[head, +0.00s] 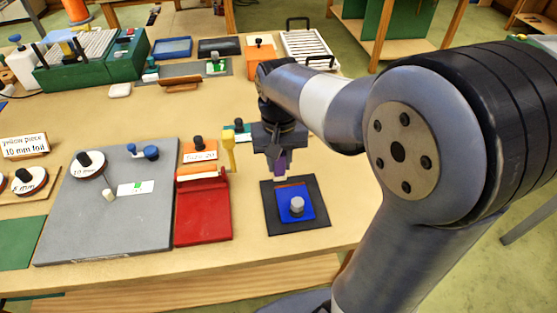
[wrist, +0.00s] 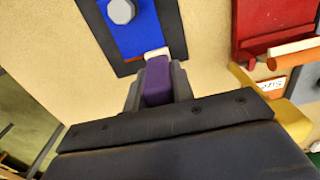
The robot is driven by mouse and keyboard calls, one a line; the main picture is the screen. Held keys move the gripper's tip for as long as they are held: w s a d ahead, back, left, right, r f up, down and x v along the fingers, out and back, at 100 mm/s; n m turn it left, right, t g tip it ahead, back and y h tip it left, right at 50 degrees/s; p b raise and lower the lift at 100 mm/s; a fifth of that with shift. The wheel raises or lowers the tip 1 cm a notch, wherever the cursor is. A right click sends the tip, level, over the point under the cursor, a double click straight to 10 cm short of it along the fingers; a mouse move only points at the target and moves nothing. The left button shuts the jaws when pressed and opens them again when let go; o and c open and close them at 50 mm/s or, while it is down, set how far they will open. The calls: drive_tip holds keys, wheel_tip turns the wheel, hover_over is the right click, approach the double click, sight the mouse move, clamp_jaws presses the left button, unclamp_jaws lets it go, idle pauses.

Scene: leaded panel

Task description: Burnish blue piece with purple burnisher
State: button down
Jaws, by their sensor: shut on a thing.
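The blue piece (head: 291,207) lies flat on a black mat (head: 314,230) near the table's front edge, with a light grey knob on it. It also shows in the wrist view (wrist: 132,40), with an orange-brown strip along one edge. My gripper (head: 279,165) is shut on the purple burnisher (head: 280,167), just behind the blue piece. In the wrist view the purple burnisher (wrist: 157,80) sits between the fingers. Its pale tip points at the blue piece's edge; I cannot tell whether it touches.
A red block-like tray (head: 203,215) and a yellow tool (head: 228,150) stand left of the mat. Green boxes (head: 90,70) and a white rack (head: 308,50) are at the back. The table right of the grey board's far edge is partly clear.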

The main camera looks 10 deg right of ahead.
drive_tip(key=shift+r+p, duration=0.8)
drive_tip(key=shift+r, duration=0.3)
